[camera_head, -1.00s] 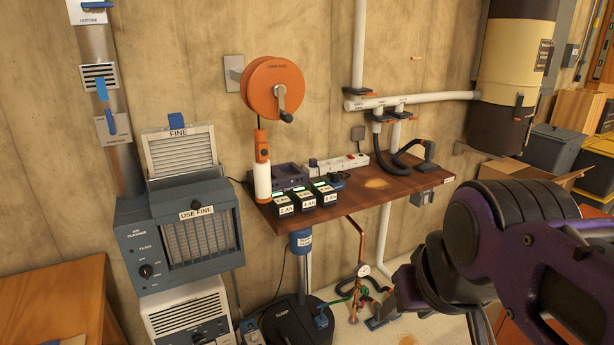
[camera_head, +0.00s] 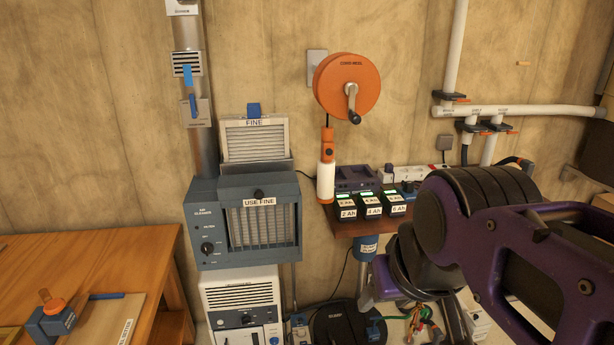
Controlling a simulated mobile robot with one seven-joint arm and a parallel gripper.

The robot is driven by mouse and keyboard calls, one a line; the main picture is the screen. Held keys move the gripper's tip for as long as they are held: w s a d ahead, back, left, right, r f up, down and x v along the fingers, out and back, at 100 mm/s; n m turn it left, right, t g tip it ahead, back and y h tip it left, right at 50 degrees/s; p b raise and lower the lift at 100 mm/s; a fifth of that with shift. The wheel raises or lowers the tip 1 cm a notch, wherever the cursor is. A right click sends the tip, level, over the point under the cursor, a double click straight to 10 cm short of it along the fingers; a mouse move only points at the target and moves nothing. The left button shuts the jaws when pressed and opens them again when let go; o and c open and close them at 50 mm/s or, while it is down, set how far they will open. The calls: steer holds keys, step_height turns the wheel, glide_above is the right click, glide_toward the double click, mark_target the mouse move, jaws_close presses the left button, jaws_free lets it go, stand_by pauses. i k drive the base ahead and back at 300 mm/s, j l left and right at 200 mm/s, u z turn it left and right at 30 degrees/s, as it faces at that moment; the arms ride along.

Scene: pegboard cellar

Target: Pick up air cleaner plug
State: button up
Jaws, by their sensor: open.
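The air cleaner (camera_head: 205,225) is a blue-grey box with a dial and a filter front labelled USE FINE, against the wall left of centre. I cannot single out its plug for sure. A small blue plug-like piece (camera_head: 408,187) lies by the white power strip (camera_head: 398,174) on the brown bench (camera_head: 343,225), partly behind my arm. Small blue and grey pieces (camera_head: 298,324) also sit low beside the lower white unit. My purple and black arm fills the lower right; my gripper's fingertips are not visible.
An orange cord reel (camera_head: 347,86) hangs above the bench. Several labelled batteries (camera_head: 370,204) and an orange-white tool (camera_head: 326,170) are at its left end. A black round base (camera_head: 345,322) stands below. A wooden table (camera_head: 90,262) is at left. White pipes (camera_head: 540,111) run along the wall.

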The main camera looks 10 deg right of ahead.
mark_target(409, 186)
steer(key=i+l+u, duration=0.1)
steer(key=l, duration=0.2)
steer(key=i+l+u, duration=0.1)
steer(key=i+l, duration=0.25)
steer(key=l, duration=0.3)
steer(key=i+l+u, duration=0.15)
steer(key=l, duration=0.15)
steer(key=i+l+u, duration=0.1)
steer(key=l, duration=0.25)
